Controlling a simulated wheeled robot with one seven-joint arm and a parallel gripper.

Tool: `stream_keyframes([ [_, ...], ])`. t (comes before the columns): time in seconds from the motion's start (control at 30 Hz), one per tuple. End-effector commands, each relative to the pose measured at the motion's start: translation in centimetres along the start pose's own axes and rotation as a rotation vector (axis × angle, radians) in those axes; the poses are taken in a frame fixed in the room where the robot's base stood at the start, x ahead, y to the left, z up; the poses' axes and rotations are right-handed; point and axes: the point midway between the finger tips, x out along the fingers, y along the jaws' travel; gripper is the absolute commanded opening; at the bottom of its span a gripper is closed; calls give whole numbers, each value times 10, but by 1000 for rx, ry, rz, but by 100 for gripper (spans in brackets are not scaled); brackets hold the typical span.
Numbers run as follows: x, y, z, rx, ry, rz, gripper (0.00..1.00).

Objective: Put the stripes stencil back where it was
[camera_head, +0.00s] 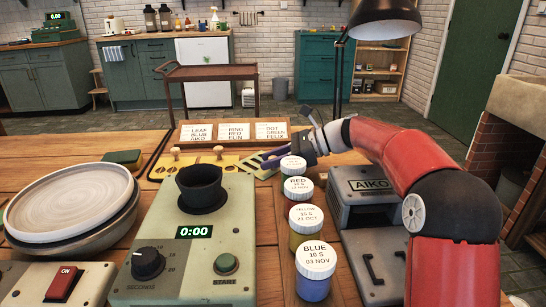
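A yellow plate with dark slots, which looks like the stripes stencil (250,164), is at the right end of a row of yellow stencils behind the grey timer machine. It sits at an angle to the others. My gripper (270,160) reaches in from the right, with its fingertips at this plate's right side. The fingers are small and partly hidden, so I cannot tell whether they are shut on it or whether the plate touches the rack. Two other yellow stencils (202,166) with wooden knobs lie to the left, on a dark-edged rack.
Several white-lidded paint jars, including a blue one (315,272) and a yellow one (305,224), stand in a column below my gripper. Label cards (235,131) stand behind the stencils. A timer machine (150,230), stacked plates (68,200) and the AIKO box (368,190) crowd the table.

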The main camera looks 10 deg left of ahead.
Motion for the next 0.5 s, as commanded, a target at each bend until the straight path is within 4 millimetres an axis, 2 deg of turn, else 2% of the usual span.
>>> stream_keyframes([
  [0.03,0,0,0,0,0,0,37],
  [0.1,0,0,0,-1,0,0,44],
  [0.37,-1,0,1,-1,0,-1,44],
  [0.5,-6,-1,10,-3,1,-4,44],
])
